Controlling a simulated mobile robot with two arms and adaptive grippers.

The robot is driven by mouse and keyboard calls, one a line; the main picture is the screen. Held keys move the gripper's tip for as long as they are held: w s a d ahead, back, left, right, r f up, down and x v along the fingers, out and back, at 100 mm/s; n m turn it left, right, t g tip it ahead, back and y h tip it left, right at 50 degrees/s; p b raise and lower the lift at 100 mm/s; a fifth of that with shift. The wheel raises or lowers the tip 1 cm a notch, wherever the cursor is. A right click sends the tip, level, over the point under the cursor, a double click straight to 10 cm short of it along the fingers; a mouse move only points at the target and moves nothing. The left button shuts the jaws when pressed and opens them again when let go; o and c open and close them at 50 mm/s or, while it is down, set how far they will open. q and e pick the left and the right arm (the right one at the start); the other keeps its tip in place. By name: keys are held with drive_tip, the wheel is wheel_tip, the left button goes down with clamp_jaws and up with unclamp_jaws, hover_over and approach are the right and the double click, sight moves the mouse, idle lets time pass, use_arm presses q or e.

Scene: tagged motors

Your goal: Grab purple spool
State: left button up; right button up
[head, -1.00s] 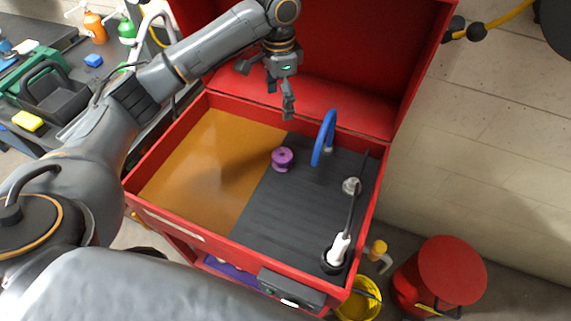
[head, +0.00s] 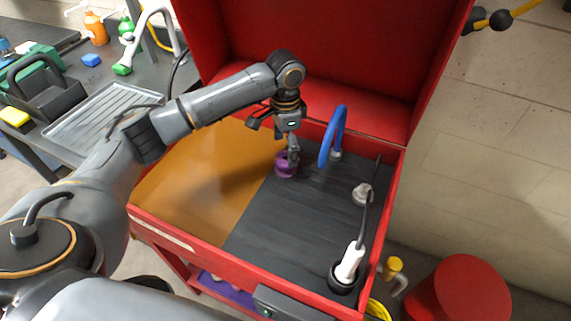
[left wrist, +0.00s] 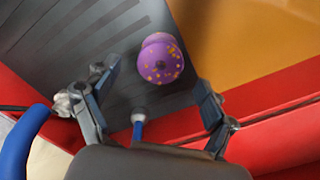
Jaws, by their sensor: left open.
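The purple spool (head: 285,165) stands on the dark ribbed mat of the red box, close to the edge of the orange area. In the left wrist view the spool (left wrist: 160,60) shows yellow specks and lies ahead of the fingers, between their lines. My left gripper (head: 287,143) is open and points down right over the spool, hiding part of it in the head view. In the left wrist view its fingers (left wrist: 150,95) are spread wide, with nothing between the tips. I cannot tell whether a finger touches the spool. My right gripper is not in view.
A blue hoop (head: 325,150) stands just right of the spool; it also shows in the left wrist view (left wrist: 20,145). A white-handled tool (head: 351,262) with a cable is at the front right. The red box's raised lid (head: 320,50) rises behind. The orange area is clear.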

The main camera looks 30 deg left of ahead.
sight(285, 158)
use_arm(q)
drive_tip(key=shift+f+p, duration=0.3)
drive_tip(key=shift+f, duration=2.9)
drive_tip(key=shift+c, duration=0.4)
clamp_jaws()
drive_tip(key=shift+r, duration=0.1)
